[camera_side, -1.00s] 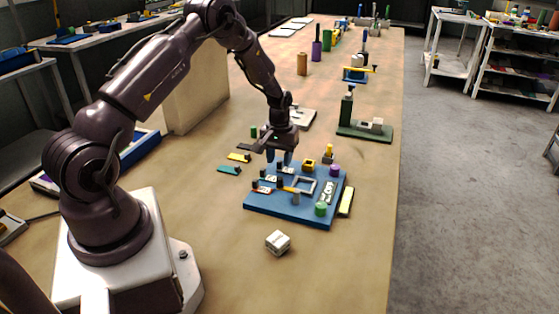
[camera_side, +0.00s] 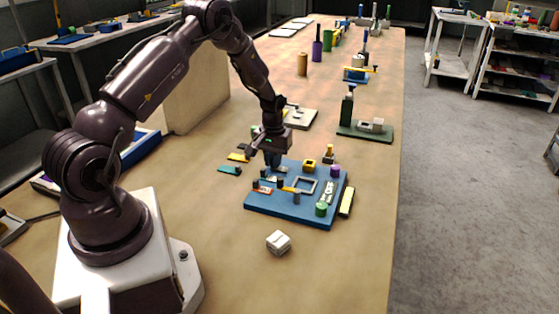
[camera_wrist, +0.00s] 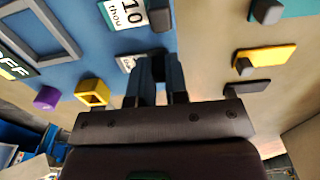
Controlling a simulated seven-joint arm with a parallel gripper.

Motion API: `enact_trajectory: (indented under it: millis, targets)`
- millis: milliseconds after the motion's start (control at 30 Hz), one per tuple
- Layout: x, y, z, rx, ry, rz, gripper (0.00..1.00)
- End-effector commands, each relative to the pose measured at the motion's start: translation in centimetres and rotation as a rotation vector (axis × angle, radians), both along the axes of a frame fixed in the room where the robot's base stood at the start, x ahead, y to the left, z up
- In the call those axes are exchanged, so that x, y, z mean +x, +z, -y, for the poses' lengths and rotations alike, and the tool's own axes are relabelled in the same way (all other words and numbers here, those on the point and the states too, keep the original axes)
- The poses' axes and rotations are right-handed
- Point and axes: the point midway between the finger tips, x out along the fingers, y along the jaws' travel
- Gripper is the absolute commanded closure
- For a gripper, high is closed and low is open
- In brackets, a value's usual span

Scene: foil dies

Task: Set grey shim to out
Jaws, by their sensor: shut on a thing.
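My gripper (camera_side: 272,162) points down at the far left edge of the blue board (camera_side: 292,215); it also shows in the wrist view (camera_wrist: 160,62). Its blue fingers are close together, shut on a small piece that they almost wholly hide, probably a shim's knob. I cannot make out its colour. A dark grey shim (camera_wrist: 250,87) with a knob lies off the board in the wrist view, alongside the yellow shim (camera_wrist: 270,55) and the teal shim (camera_wrist: 298,8).
The board carries a "10 thou" label (camera_wrist: 122,13), a dark knob (camera_wrist: 158,15), a grey square frame (camera_side: 305,185), a yellow block (camera_side: 309,164), and purple and green knobs. A white block (camera_side: 278,242) lies in front. The table (camera_side: 340,270) right of it is clear.

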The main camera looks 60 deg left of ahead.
Motion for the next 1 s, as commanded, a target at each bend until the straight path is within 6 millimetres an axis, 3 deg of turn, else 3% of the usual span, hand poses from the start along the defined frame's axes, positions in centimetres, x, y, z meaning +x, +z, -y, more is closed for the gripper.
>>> enact_trajectory:
  millis: [100, 333, 367, 467, 767, 867, 1000]
  targets:
    - [-1.0, 0.1, -1.0, 0.0, 0.004, 0.0, 1.0]
    - [-1.2, 0.1, -1.1, 0.002, 0.003, -0.004, 1.0]
    - [-1.2, 0.1, -1.2, 0.002, 0.003, -0.004, 0.81]
    - [-1.2, 0.1, -1.2, 0.003, 0.002, -0.004, 0.6]
    - [-1.0, 0.2, -1.0, 0.001, 0.001, -0.001, 0.6]
    - [-1.0, 0.9, -1.0, 0.001, 0.001, 0.0, 0.6]
    - [-0.9, 3.5, -1.1, 0.004, 0.001, 0.004, 0.6]
